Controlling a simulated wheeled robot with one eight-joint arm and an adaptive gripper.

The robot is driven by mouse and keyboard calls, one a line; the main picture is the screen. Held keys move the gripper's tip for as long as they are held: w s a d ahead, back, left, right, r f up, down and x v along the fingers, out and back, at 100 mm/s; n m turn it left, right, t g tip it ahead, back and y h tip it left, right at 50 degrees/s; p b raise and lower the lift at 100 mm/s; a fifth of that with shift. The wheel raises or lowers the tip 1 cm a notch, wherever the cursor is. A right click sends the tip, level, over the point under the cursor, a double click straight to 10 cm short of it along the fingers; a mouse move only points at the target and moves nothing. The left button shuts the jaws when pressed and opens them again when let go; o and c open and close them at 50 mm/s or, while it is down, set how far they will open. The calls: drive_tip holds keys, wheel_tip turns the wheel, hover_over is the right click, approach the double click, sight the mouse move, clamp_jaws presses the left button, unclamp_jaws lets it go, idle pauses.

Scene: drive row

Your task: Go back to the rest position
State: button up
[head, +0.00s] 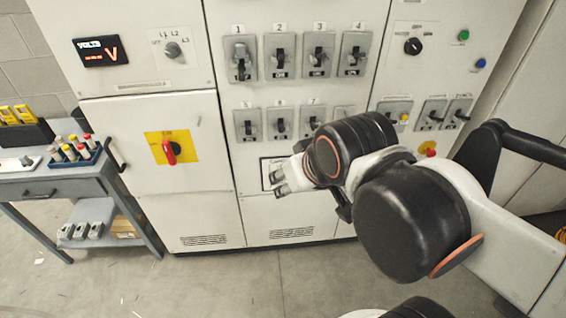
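My arm reaches in from the right of the head view and stands in front of the grey cabinet (170,220). My gripper (275,184) points left, in front of the lower middle of the cabinet, below the second row of breaker switches. Its two fingertips show apart with a gap between them, and nothing shows between them. My arm's dark joints hide part of the second switch row and part of a framed label on the cabinet. I cannot tell whether the gripper touches the cabinet.
A red rotary handle on a yellow plate (187,147) is on the left door. A volts display (101,52) is above it. Numbered breakers (280,55) fill the middle. A red knob (427,148) is beside my arm. A workbench (62,188) stands left. The floor (200,285) in front is clear.

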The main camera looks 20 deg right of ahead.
wheel_tip(320, 180, down, 11)
drive_tip(key=b, duration=1.1)
drive_tip(key=shift+f, duration=0.15)
